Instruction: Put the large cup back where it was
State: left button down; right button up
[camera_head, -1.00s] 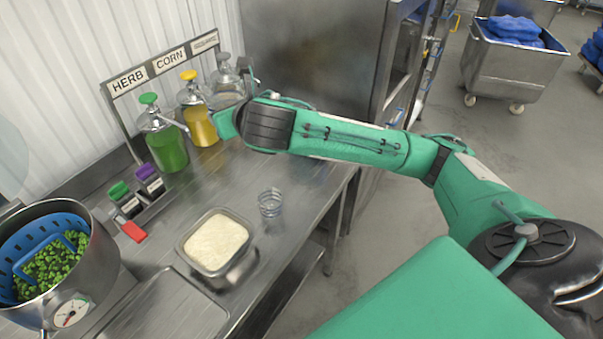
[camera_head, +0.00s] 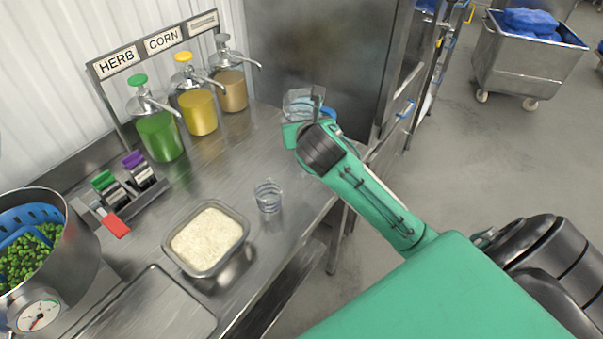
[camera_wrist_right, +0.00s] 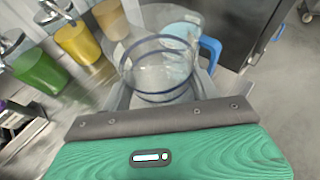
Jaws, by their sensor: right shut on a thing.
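My right gripper (camera_head: 306,112) is at the far right end of the counter. In the right wrist view the gripper (camera_wrist_right: 160,88) is shut on a clear, upright cup with dark blue rings (camera_wrist_right: 158,66), taken to be the large cup. In the head view the cup (camera_head: 296,100) is partly hidden by the gripper and overlaps clear and blue shapes behind it. I cannot tell whether its base touches the counter. A smaller clear cup (camera_head: 268,196) stands nearer on the counter. My left gripper is out of view.
Behind the held cup is a clear vessel with a blue handle (camera_wrist_right: 210,50). Green (camera_head: 160,137), yellow (camera_head: 197,112) and tan (camera_head: 231,90) pump dispensers line the wall. A rice tub (camera_head: 165,250) and a steel pot (camera_head: 75,245) stand nearer.

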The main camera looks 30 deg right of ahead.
aim_at(302, 181)
notch_tip(302, 181, down, 17)
jog(key=shift+r, duration=0.2)
jog(key=shift+f, duration=0.15)
jog(key=o, duration=1.1)
jog(key=shift+c, duration=0.2)
jog(key=shift+s+a+r, duration=0.1)
jog(key=shift+s+r, duration=0.05)
jog(key=shift+r, duration=0.05)
jog(key=b+v, duration=0.1)
jog(key=v, duration=1)
jog(key=shift+s+a+r, duration=0.15)
jog(key=shift+s, duration=0.15)
